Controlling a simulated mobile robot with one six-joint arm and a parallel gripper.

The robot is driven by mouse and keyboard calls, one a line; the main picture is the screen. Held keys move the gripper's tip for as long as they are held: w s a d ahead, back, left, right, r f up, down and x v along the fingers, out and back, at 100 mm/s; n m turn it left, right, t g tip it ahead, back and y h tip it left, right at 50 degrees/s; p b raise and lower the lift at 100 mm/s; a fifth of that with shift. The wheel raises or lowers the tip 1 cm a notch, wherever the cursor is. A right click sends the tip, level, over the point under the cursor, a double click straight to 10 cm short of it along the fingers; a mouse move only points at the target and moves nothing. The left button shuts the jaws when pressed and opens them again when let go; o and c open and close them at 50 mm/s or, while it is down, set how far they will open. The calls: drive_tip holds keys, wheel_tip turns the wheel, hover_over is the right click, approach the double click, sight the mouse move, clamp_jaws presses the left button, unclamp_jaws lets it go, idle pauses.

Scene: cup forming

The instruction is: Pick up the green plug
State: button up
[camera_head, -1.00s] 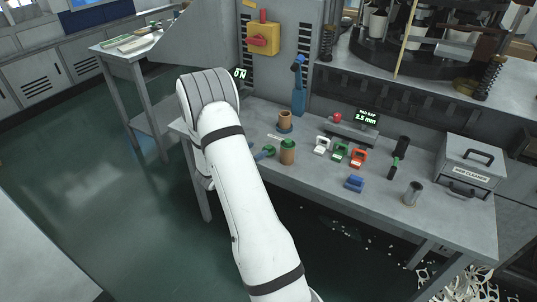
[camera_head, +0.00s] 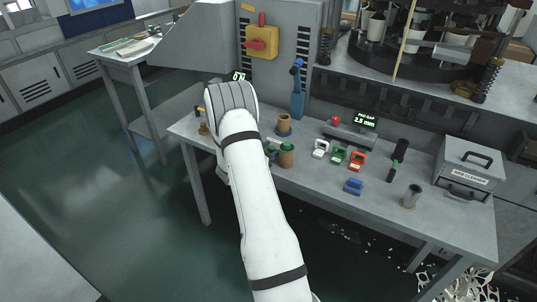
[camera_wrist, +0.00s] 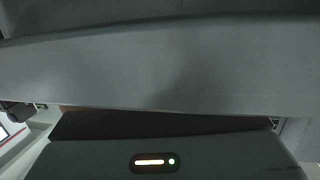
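A green piece (camera_head: 287,147), which looks like the green plug, sits on top of a brown cylinder (camera_head: 287,160) on the grey workbench, just right of my arm in the head view. Another small green and blue item (camera_head: 271,149) lies beside it, partly hidden by my arm. My arm reaches over the bench's left end, and its white links hide the gripper's fingers in the head view. The wrist view shows only a close grey surface and a dark body with an orange and green light; no fingertips or plug can be made out there.
On the workbench (camera_head: 325,187) stand a tan cup (camera_head: 284,125), white, green and orange clip-like pieces (camera_head: 339,153), a blue block (camera_head: 353,187), a metal cylinder (camera_head: 411,197) and a grey box (camera_head: 467,170). A blue upright tool (camera_head: 298,95) stands behind. The front middle is fairly clear.

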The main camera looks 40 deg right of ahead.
drive_tip(key=c, duration=0.7)
drive_tip(key=shift+r, duration=0.1)
